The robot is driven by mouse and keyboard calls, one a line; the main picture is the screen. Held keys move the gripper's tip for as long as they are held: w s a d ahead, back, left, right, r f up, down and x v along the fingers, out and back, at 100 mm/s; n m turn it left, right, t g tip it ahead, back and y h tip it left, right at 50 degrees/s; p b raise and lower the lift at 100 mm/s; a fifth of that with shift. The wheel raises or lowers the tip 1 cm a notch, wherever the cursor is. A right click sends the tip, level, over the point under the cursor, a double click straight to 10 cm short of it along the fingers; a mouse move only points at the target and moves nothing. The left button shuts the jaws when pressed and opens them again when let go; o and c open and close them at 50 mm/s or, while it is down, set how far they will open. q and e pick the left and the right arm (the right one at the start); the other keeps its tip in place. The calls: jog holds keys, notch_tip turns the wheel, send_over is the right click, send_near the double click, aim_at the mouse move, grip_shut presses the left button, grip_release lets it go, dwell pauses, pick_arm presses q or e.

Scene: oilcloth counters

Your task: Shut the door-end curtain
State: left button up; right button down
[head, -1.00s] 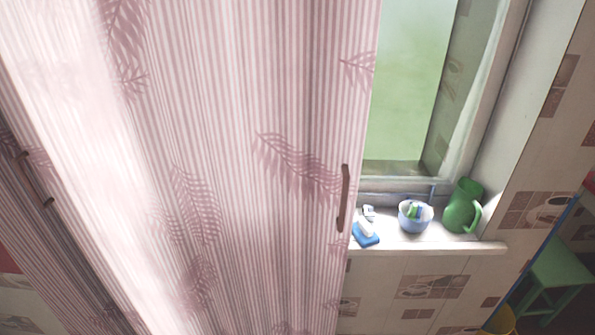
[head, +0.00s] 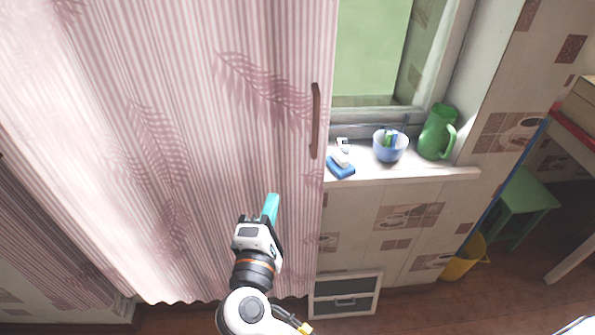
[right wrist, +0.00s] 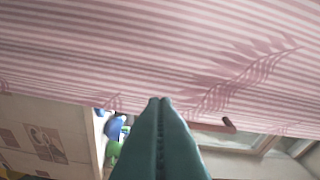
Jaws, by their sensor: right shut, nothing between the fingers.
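The pink striped curtain (head: 190,130) with leaf prints hangs across the left and middle of the head view. A brown upright handle (head: 315,120) sits near its right edge. The window (head: 375,50) to the right of that edge is uncovered. My right gripper (head: 271,203) is shut and empty, in front of the curtain, below and left of the handle. In the right wrist view the shut fingers (right wrist: 160,102) point at the curtain (right wrist: 130,45), and the handle end (right wrist: 229,124) shows right of them. My left gripper is not in view.
The sill (head: 420,174) holds a blue sponge (head: 341,167), a blue-white bowl (head: 389,150) and a green jug (head: 436,135). A vent (head: 345,295) is low on the wall. A green stool (head: 525,200) and yellow bucket (head: 462,262) stand right.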

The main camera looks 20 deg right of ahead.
jog(key=p, duration=0.3)
send_near(299, 148)
jog(key=w, duration=0.5)
jog(key=shift+w+a, duration=0.15)
jog(key=shift+a, duration=0.05)
jog(key=shift+s+d+r+p, duration=0.15)
jog(key=shift+d+p, duration=0.25)
jog(key=shift+d, duration=0.2)
jog(key=shift+s+d+f+p, duration=0.1)
jog(key=shift+s+d+p, duration=0.1)
jog(key=shift+d+p, duration=0.3)
jog(key=shift+s+d+r, duration=0.1)
jog(key=shift+s+d, duration=0.15)
jog(key=shift+d, duration=0.55)
jog(key=shift+a, duration=0.1)
